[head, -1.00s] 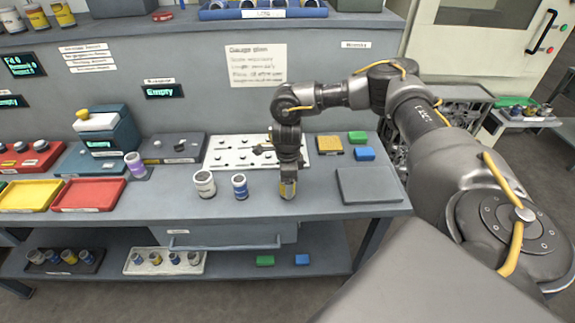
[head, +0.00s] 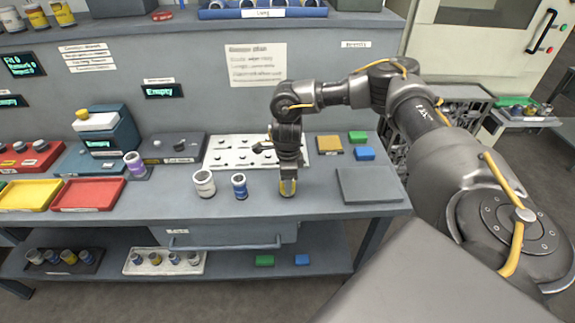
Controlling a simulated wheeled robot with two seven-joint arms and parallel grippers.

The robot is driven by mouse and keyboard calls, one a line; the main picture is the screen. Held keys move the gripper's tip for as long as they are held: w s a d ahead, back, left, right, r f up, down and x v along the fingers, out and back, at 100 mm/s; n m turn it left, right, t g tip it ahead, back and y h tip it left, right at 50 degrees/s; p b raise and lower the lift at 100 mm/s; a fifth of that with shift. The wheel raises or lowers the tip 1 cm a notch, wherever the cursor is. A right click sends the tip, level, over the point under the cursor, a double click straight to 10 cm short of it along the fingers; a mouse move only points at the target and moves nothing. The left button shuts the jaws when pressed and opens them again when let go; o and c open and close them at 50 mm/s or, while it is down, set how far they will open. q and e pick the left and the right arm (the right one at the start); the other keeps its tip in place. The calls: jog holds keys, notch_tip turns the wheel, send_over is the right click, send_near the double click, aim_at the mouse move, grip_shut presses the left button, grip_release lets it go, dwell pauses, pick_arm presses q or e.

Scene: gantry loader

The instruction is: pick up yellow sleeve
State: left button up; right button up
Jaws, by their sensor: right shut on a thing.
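The yellow sleeve (head: 288,188) is at the front part of the workbench, right of a blue sleeve (head: 239,186) and a white sleeve (head: 204,183). My right gripper (head: 288,183) points straight down over the yellow sleeve and is shut on it. The fingers hide much of the sleeve. I cannot tell whether its bottom touches the bench. My left gripper is not in view.
A white pegged plate (head: 222,154) lies behind the sleeves. A grey pad (head: 369,186) lies to the right, with green (head: 357,137) and blue (head: 364,153) blocks behind it. Red (head: 88,195) and yellow (head: 28,195) trays are at the left. A lower shelf holds more sleeves.

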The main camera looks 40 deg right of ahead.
jog(key=shift+w+r, duration=0.1)
jog(key=shift+r, duration=0.3)
jog(key=s+a+r+b, duration=0.3)
jog(key=s+a+r, duration=0.7)
jog(key=r, duration=0.2)
jog(key=s+a+f+n, duration=0.1)
jog(key=a+f+n, duration=0.1)
jog(key=n, duration=1)
jog(key=s+a+f+n, duration=0.1)
jog(key=a+f+n, duration=0.2)
jog(key=n, duration=1)
jog(key=shift+s+a, duration=0.2)
jog(key=shift+a, duration=0.85)
